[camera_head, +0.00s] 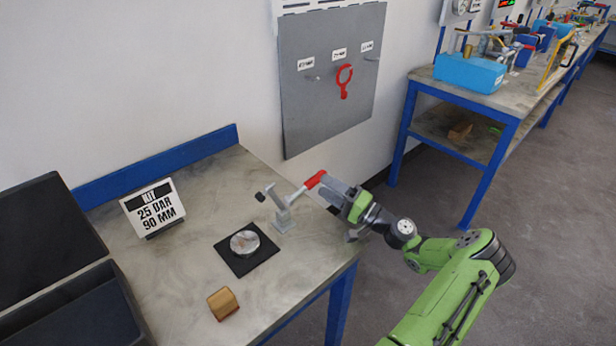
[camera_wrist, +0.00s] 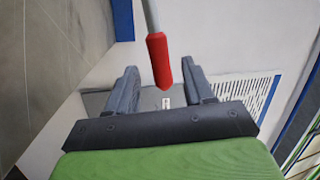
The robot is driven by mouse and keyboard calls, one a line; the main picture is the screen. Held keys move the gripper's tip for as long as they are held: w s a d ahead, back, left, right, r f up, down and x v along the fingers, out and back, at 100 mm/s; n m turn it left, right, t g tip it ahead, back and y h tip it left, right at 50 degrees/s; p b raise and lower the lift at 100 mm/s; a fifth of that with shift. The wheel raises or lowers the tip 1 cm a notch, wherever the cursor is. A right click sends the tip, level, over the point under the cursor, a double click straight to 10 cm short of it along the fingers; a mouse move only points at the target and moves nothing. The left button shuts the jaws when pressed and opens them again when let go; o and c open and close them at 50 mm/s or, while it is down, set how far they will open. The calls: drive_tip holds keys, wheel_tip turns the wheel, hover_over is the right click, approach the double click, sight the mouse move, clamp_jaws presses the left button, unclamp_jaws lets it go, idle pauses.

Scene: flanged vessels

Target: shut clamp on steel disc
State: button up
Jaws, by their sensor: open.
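The steel disc (camera_head: 244,242) lies flat on a black square mat (camera_head: 262,259) on the workbench. The clamp (camera_head: 284,217) stands on the bench just right of the mat. Its grey arm with a dark tip rises up and to the left, away from the disc. Its red-ended handle (camera_head: 315,180) points up and to the right. My gripper (camera_head: 328,187) is at the handle's red end. In the wrist view the red grip (camera_wrist: 159,62) lies between my two open fingers (camera_wrist: 162,88), with a gap on both sides.
A wooden block (camera_head: 223,303) sits at the bench front. A sign reading 25 BAR 90 MM (camera_head: 153,208) stands at the back left. Dark bins (camera_head: 75,310) fill the left. A grey panel (camera_head: 325,110) with a red ring-ended tool (camera_head: 344,80) hangs behind.

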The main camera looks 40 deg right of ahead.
sight(312, 178)
drive_tip(key=x, duration=0.6)
drive_tip(key=shift+w+r, duration=0.15)
drive_tip(key=shift+w, duration=0.2)
clamp_jaws()
